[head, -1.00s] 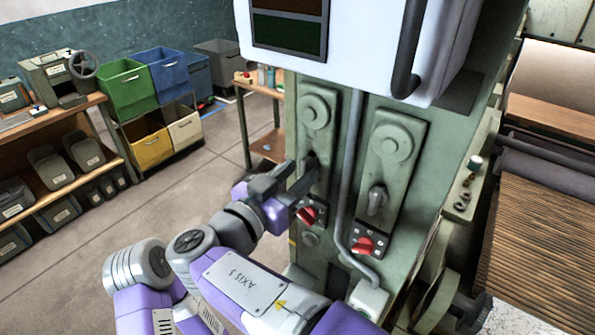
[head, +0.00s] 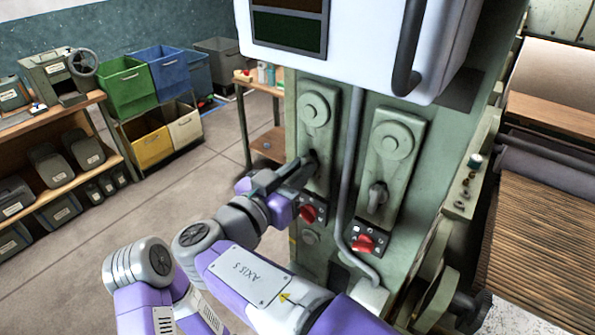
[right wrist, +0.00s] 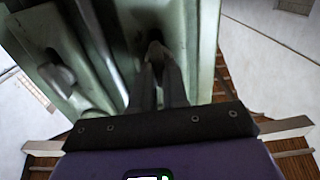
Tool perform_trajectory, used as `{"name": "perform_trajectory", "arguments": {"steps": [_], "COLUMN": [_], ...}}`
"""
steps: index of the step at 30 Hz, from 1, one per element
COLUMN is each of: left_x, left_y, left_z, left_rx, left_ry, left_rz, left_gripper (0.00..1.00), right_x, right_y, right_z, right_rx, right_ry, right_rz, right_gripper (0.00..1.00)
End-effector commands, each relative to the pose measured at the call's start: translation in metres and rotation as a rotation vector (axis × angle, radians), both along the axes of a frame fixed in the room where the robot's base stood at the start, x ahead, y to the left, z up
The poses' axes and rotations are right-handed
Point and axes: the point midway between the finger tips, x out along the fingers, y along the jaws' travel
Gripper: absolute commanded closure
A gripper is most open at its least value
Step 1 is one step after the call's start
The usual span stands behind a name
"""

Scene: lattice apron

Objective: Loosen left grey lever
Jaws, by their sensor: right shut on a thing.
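The left grey lever (head: 313,157) sits on the left green plate of the machine's face, below a round boss. It is mostly hidden behind my fingers. My right gripper (head: 303,168) reaches it from the left and is shut on it. In the right wrist view the two dark fingers (right wrist: 160,84) close around the dark end of the lever (right wrist: 154,38). The right grey lever (head: 377,198) stands free on the neighbouring plate, and it also shows in the right wrist view (right wrist: 58,76). My left gripper is not in view.
Red knobs (head: 308,213) (head: 363,243) sit just below the levers. A grey conduit (head: 348,165) runs between the plates. A white cabinet (head: 370,45) overhangs above. Rollers and a slatted bed (head: 535,235) lie at the right. The floor at the left is clear.

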Motion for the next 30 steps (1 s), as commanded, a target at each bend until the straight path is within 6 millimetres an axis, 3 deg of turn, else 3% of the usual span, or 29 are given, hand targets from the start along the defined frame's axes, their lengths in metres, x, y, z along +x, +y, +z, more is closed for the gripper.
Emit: {"name": "perform_trajectory", "arguments": {"steps": [16,30], "left_x": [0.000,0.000], "left_y": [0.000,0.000], "left_z": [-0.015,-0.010], "left_rx": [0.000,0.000], "left_ry": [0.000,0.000], "left_rz": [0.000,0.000], "left_gripper": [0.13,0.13], "right_x": [0.001,0.002], "right_y": [0.001,0.003], "right_z": [-0.001,-0.001], "right_rx": [-0.306,-0.657], "right_ry": [0.225,0.480], "right_rz": [-0.002,-0.002], "right_gripper": [1.00,1.00]}}
